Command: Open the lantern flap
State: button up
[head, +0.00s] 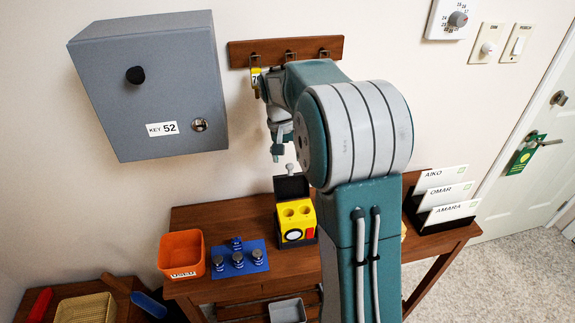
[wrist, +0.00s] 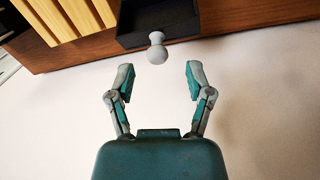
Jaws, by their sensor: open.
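The lantern (head: 290,236) is a yellow box on the table, with a white round face and a red patch. Two round holes show in its top. Its dark flap (head: 291,187) stands raised at the back edge, with a pale knob (head: 290,169) at its upper end. In the wrist view the knob (wrist: 157,52) sticks out from a dark tray-like part (wrist: 185,22). My gripper (head: 278,155) is open and empty, just above the knob. In the wrist view my gripper (wrist: 160,76) has the knob centred just beyond its fingertips, with no visible contact.
An orange bin (head: 181,254) and a blue mat (head: 240,262) with several dark cylinders are left of the lantern. A grey key cabinet (head: 150,85) and a hook rail (head: 240,54) are on the wall. Name cards (head: 445,195) stand at right. My arm hides part of the table.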

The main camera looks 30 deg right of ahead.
aim_at(289, 165)
jog(key=shift+s+d+f, duration=0.1)
jog(key=shift+d+f, duration=0.1)
jog(key=shift+f, duration=0.7)
jog(key=shift+d+f, duration=0.15)
jog(key=shift+f, duration=0.75)
jog(key=shift+a, duration=0.1)
jog(key=shift+c, duration=0.4)
grip_shut()
jog(key=shift+s, duration=0.1)
jog(key=shift+s+a+r+t+h, duration=0.15)
jog(key=shift+s+r+t, duration=0.05)
jog(key=shift+s+t, duration=0.25)
jog(key=shift+s+a+r+t+h, duration=0.1)
jog(key=shift+s+r+t+h, duration=0.1)
jog(key=shift+s+t, duration=0.25)
jog(key=shift+s, duration=0.1)
